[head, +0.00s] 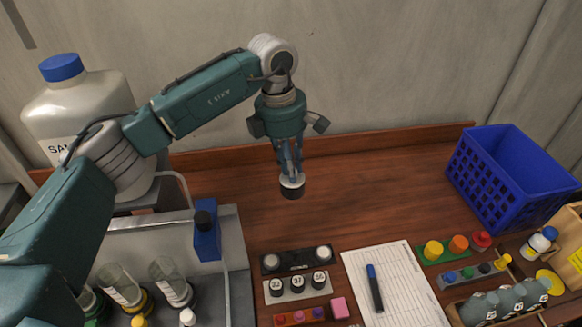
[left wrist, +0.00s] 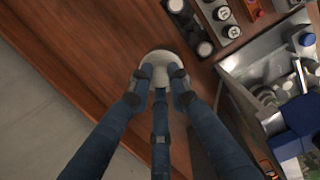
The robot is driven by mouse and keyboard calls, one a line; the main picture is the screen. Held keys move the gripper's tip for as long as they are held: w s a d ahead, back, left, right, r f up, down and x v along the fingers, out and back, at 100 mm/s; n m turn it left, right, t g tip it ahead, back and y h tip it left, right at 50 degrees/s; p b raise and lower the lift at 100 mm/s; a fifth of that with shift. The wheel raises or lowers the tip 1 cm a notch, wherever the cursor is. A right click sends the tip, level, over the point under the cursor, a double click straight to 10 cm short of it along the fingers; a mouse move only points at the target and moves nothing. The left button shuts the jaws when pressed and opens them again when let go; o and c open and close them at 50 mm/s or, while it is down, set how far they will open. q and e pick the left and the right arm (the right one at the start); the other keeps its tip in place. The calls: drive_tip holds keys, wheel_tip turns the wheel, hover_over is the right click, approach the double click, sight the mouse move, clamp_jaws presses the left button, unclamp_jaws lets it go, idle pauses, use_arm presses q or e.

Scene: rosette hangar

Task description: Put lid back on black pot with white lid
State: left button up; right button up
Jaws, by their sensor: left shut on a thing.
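My left gripper (head: 291,174) points down over the wooden desk, its blue fingers shut on a white lid (head: 292,182). My right gripper is not in view.
A black holder (head: 297,261) with two white-topped pieces and a rack (head: 298,287) of numbered dark pots stand in front. A clipboard sheet (head: 394,285) with a marker lies beside them. A blue crate (head: 510,175) is at right, a large white bottle (head: 85,110) at left. Desk between is clear.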

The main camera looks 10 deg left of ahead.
use_arm(q)
drive_tip(key=shift+d+r, duration=0.1)
drive_tip(key=shift+r, duration=0.25)
idle(0.7)
drive_tip(key=shift+d+r, duration=0.15)
drive_tip(key=shift+r, duration=0.1)
idle(1.2)
drive_tip(key=o, duration=0.9)
drive_tip(key=shift+o, duration=0.6)
drive_tip(key=o, duration=0.4)
drive_tip(key=shift+r+p, duration=1.55)
drive_tip(key=shift+r, duration=1.95)
